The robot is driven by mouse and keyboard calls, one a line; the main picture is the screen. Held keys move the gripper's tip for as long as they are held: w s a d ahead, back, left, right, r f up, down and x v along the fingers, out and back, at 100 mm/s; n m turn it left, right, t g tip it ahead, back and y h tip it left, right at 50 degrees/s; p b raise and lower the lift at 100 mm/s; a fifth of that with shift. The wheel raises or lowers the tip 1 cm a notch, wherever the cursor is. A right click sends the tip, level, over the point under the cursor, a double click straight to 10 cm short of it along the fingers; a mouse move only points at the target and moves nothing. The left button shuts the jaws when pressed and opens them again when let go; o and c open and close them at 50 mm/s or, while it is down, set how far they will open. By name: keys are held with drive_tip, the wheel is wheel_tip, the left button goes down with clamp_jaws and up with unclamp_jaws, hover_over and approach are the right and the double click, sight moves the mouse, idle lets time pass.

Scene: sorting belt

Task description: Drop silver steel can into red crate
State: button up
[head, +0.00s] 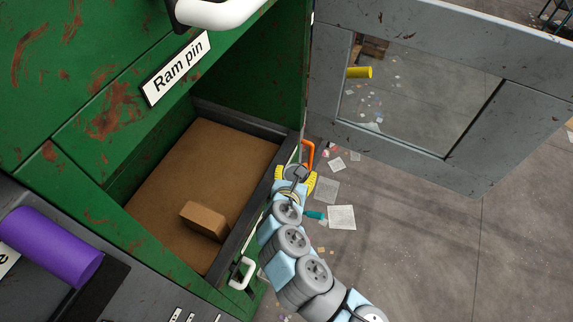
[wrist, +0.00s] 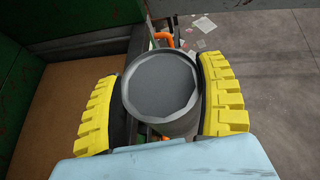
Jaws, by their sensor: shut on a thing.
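A silver-grey round can (wrist: 162,85) sits between the yellow pads of my gripper (wrist: 160,88) in the wrist view, its flat round end facing the camera. The pads close on it from both sides. In the head view my gripper (head: 296,180) is just outside the right edge of the green machine's open compartment, and the can is mostly hidden by the gripper and wrist. I see no red crate in either view.
The green machine's compartment has a brown floor (head: 225,150) with a brown block (head: 204,220) on it. A grey door (head: 420,155) stands at the right. An orange handle (head: 308,152) lies close beyond my gripper. A purple cylinder (head: 55,248) is at left. Papers litter the floor.

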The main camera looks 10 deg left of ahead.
drive_tip(key=s+d+p, duration=0.2)
drive_tip(key=d+p, duration=0.3)
drive_tip(key=d, duration=0.4)
drive_tip(key=s+d+p, duration=0.3)
drive_tip(key=d+p, duration=0.3)
drive_tip(key=d, duration=0.2)
drive_tip(key=shift+s+d, duration=0.15)
drive_tip(key=shift+d, duration=0.25)
drive_tip(key=shift+a, duration=0.1)
drive_tip(key=s+a+r+n+y, duration=0.1)
drive_tip(key=a+r, duration=0.1)
drive_tip(key=a, duration=0.5)
drive_tip(key=s+a+r, duration=0.2)
drive_tip(key=a+r, duration=0.1)
drive_tip(key=a, duration=0.4)
wheel_tip(320, 180, down, 59)
drive_tip(key=b, duration=5.8)
drive_tip(key=shift+d+b, duration=0.15)
drive_tip(key=shift+b, duration=0.15)
drive_tip(key=shift+r, duration=0.15)
